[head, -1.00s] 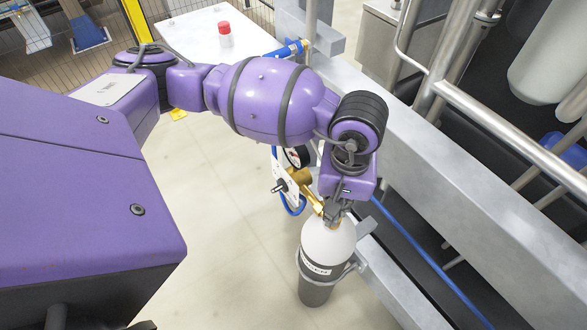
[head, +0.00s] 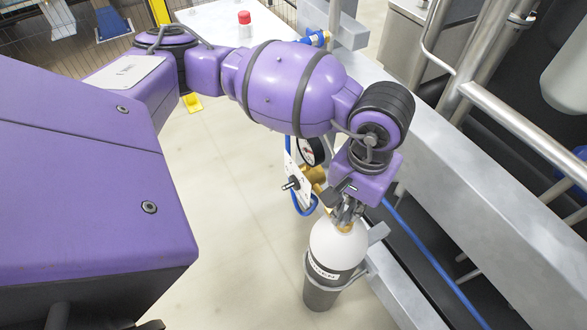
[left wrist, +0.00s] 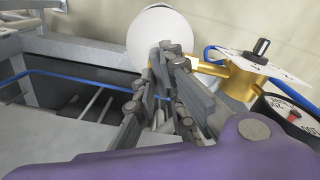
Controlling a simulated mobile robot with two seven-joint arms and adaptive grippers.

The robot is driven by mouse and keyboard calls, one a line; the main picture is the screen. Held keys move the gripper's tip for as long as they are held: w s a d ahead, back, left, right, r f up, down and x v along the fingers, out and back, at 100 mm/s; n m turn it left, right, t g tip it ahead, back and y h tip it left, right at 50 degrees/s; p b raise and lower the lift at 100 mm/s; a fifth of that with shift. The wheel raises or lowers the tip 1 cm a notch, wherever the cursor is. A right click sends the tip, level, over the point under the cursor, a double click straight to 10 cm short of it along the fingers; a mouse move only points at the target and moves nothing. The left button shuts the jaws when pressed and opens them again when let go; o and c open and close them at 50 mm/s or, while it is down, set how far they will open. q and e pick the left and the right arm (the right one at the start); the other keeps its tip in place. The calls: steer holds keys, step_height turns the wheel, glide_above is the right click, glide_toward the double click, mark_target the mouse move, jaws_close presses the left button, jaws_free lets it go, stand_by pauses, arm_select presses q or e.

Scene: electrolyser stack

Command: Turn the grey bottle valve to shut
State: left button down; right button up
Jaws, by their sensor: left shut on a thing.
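The grey bottle (head: 336,262), with a white shoulder and a dark grey body, stands upright in a metal ring holder (head: 368,270). My left gripper (head: 347,212) is above the bottle's neck, pointing down, and shut on the bottle valve, which its fingers largely hide. In the left wrist view the gripper fingers (left wrist: 172,85) are close together in front of the bottle's white shoulder (left wrist: 160,35). A brass regulator (head: 314,178) with a white plate and a round gauge (head: 311,151) sits left of the gripper. My right gripper is not in view.
A grey steel beam (head: 450,190) runs along the right of the bottle. A white table with a red-capped container (head: 244,24) stands at the back. Pale floor (head: 220,230) to the left is clear.

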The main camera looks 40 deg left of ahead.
mark_target(350, 210)
arm_select(q)
steer(key=shift+m, duration=0.3)
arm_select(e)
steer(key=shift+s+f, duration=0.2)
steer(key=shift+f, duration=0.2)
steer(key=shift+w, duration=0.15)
arm_select(q)
steer(key=shift+f+m+b, duration=0.1)
steer(key=shift+m+b, duration=0.8)
steer(key=shift+b, duration=0.1)
steer(key=shift+m+b, duration=1.05)
steer(key=shift+m, duration=0.25)
steer(key=c, duration=1.7)
jaws_free()
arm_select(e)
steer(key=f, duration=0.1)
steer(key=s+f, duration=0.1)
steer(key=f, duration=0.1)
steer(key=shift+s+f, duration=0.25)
arm_select(q)
steer(key=shift+r+p, duration=1.65)
steer(key=shift+r, duration=2.05)
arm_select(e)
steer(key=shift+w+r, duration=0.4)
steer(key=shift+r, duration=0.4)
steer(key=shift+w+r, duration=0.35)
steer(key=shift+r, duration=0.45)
